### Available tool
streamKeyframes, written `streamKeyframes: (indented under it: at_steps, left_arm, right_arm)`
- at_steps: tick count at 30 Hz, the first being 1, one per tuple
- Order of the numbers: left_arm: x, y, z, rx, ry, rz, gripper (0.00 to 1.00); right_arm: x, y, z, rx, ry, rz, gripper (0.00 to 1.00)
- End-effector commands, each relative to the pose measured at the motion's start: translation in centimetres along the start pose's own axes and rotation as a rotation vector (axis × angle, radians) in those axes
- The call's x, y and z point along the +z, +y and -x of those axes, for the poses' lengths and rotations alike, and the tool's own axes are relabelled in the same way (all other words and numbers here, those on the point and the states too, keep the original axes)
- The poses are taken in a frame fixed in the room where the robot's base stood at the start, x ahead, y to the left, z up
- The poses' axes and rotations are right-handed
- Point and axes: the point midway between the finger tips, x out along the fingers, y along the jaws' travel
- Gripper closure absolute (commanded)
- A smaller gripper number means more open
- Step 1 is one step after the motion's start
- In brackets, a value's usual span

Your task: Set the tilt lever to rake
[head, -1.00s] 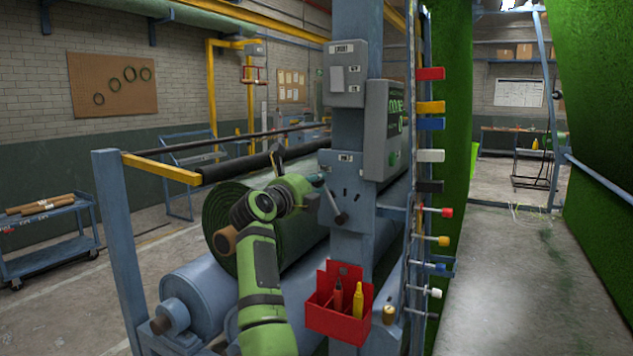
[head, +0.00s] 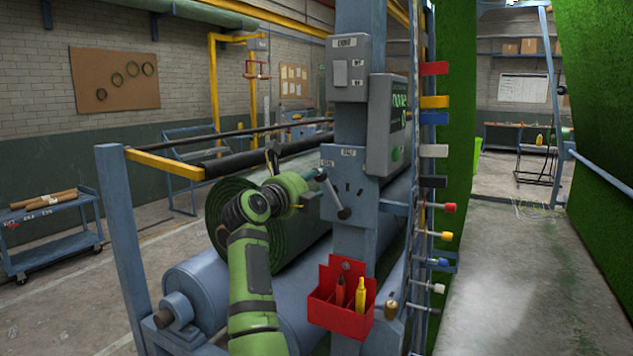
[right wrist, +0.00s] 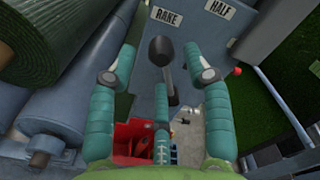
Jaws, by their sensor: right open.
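The tilt lever (head: 344,213) is a grey shaft with a black round knob on the plate of the blue post. In the right wrist view its knob (right wrist: 160,50) stands below the RAKE label (right wrist: 166,16), left of the HALF label (right wrist: 219,10). I cannot tell the lever's exact setting. My right gripper (head: 318,186) is just in front of the plate, beside the lever. In the right wrist view its teal fingers (right wrist: 158,62) are spread open on either side of the lever, with visible gaps to it. My left gripper is out of view.
A red holder (head: 325,312) with tools hangs below the plate. A grey control box (head: 388,125) sits on the post above. A green turf roll (head: 222,215) lies behind my right arm. Coloured-tipped rods (head: 446,207) stick out right of the post.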

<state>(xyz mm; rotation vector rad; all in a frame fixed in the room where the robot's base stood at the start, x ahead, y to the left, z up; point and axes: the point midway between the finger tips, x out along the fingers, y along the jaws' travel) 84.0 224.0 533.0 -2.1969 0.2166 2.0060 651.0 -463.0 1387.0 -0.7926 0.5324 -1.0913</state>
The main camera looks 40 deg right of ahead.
Motion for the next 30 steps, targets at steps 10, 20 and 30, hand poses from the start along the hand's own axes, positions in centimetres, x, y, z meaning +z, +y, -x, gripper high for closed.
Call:
streamKeyframes:
  at_steps: [10,20,30]
  left_arm:
    - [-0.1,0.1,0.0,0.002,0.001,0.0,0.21]
    - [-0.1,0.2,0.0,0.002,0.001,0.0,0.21]
    - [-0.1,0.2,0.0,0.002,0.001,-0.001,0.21]
  right_arm:
    - [-0.1,0.3,7.2,0.006,0.001,0.001,0.49]
    - [-0.1,0.2,9.4,0.003,0.004,0.002,0.49]
    - [-0.1,0.2,9.4,0.003,0.004,0.002,0.49]
